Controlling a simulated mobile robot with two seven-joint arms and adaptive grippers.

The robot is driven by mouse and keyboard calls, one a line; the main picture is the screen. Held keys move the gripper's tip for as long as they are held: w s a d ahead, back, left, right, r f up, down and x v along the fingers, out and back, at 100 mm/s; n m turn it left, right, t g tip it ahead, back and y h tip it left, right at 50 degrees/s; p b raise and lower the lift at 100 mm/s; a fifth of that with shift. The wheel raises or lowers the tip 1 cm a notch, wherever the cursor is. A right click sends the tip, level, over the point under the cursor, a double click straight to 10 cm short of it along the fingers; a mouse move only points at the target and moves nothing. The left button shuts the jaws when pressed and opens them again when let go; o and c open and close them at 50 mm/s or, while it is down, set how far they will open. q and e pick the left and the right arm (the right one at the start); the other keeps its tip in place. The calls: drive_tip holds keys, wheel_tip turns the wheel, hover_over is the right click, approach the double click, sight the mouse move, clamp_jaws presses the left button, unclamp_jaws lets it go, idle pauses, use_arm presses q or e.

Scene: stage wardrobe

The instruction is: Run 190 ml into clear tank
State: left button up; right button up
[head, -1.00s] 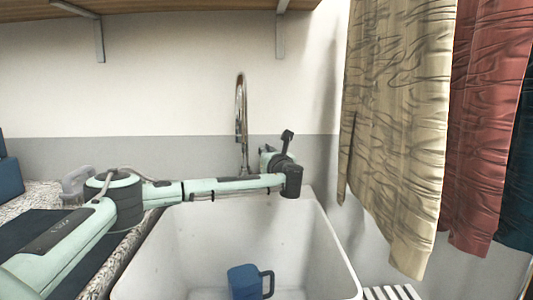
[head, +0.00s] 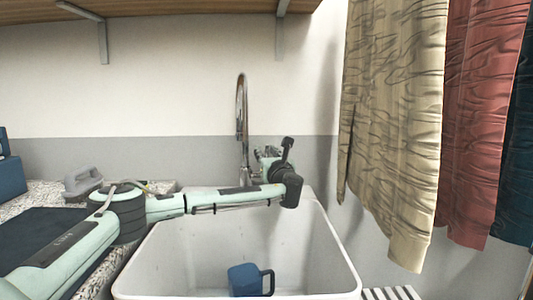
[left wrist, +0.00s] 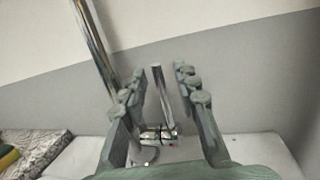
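A chrome tap (head: 241,113) with a tall curved spout stands behind the white sink (head: 340,262). In the left wrist view its spout pipe (left wrist: 93,42) rises at the left, and its lever (left wrist: 162,98) stands upright between my fingers. My left gripper (left wrist: 160,75) is open around the lever, with gaps visible on both sides. In the head view my left gripper (head: 268,154) is beside the tap, partly hidden by my wrist. A blue jug (head: 245,280) with a dark handle is in the sink. No clear tank is recognisable. My right gripper is out of view.
A grey handled object (head: 83,184) lies on the speckled counter (head: 160,187) at the left. Blue items (head: 9,172) stand at the far left edge. Beige (head: 390,130) and red (head: 480,120) curtains hang at the right. A wooden shelf (head: 170,5) is above.

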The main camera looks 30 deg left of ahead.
use_arm(q)
drive_tip(key=shift+d, duration=0.1)
drive_tip(key=v, duration=1.2)
idle(6.7)
